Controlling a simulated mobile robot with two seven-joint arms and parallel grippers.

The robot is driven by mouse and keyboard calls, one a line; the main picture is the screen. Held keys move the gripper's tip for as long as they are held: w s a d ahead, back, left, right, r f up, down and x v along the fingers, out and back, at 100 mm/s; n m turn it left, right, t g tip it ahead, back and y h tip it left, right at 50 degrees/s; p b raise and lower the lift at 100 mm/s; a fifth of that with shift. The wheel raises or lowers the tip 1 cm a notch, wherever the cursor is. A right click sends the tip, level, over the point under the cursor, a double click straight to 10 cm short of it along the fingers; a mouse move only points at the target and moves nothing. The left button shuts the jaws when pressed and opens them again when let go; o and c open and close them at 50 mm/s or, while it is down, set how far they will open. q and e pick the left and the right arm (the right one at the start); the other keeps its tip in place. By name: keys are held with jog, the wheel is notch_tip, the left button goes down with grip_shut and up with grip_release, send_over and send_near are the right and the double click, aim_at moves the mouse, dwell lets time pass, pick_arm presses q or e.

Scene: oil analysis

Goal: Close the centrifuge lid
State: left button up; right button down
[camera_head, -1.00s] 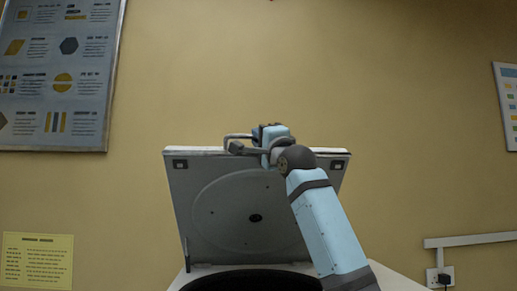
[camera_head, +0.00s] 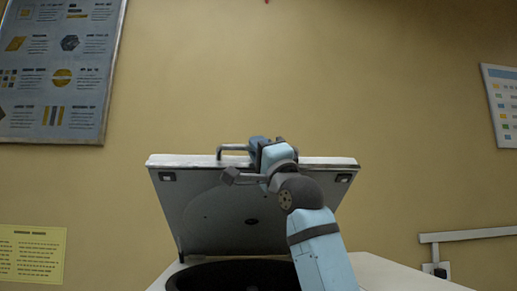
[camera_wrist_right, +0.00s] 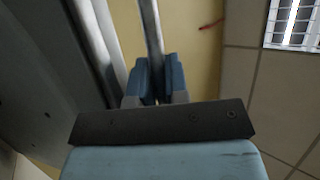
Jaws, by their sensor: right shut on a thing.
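The centrifuge lid (camera_head: 215,205) stands raised and tilted towards me at the back of the centrifuge (camera_head: 385,275), its underside facing me. The dark round opening (camera_head: 225,274) of the centrifuge shows below it, cut off by the bottom of the picture. A metal handle (camera_head: 232,148) runs along the lid's upper edge. My right gripper (camera_head: 258,150) is at this edge, shut on the handle. In the right wrist view the blue fingers (camera_wrist_right: 157,82) close around the handle bar (camera_wrist_right: 150,30), with the lid's edge to the left. My left gripper is not in view.
Behind is a yellow wall with a large poster (camera_head: 55,70) at upper left, a yellow notice (camera_head: 30,254) at lower left and a chart (camera_head: 500,105) at right. A socket and conduit (camera_head: 465,235) are at lower right. Both sides of the lid look clear.

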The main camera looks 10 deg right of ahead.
jog(key=c, duration=1.4)
grip_release()
jog(key=v, duration=1.3)
jog(key=shift+s+f, duration=0.2)
jog(key=shift+f, duration=0.15)
jog(key=shift+d, duration=0.1)
